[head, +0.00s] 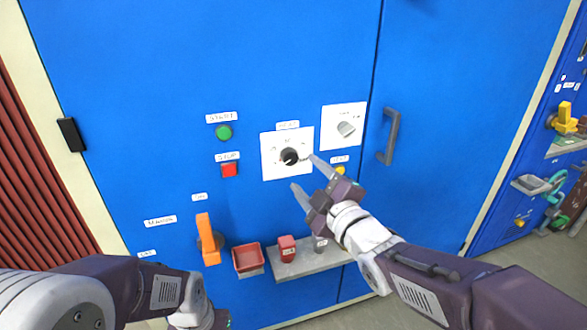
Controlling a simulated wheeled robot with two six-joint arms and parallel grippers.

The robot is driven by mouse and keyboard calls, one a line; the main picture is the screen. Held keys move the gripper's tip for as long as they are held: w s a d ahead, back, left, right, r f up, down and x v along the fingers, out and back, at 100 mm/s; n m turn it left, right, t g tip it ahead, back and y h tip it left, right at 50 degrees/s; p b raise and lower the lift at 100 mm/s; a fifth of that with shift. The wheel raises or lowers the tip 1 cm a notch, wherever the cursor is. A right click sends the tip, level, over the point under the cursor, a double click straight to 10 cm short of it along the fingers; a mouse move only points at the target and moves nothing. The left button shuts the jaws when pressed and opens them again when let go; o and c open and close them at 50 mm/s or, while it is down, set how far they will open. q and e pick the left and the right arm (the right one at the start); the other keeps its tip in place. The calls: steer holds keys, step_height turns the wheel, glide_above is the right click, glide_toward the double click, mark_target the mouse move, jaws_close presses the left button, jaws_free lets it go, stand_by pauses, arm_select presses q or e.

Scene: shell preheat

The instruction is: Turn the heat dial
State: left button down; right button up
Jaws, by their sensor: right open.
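The heat dial (290,157) is a round black knob on a white square plate (273,171) on the blue cabinet front. The small label above the plate is too blurred to read surely. My right gripper (304,173) is open, its two fingers pointing up and left toward the dial's lower right. One fingertip overlaps the plate's right edge and the other is below the plate. No contact with the knob shows. My left arm (120,290) comes in at the lower left, and its gripper fingers are not visible.
A green START button (223,132), red STOP button (229,170) and orange lever (208,240) are left of the dial. A second white plate with a grey knob (346,129) and a door handle (389,136) are right. A red bin (248,259) and grey shelf (300,264) are below.

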mark_target(291, 159)
steer(key=b+x, duration=0.1)
steer(key=x, duration=0.7)
steer(key=shift+f, duration=0.15)
jaws_close()
steer(key=shift+m, duration=0.3)
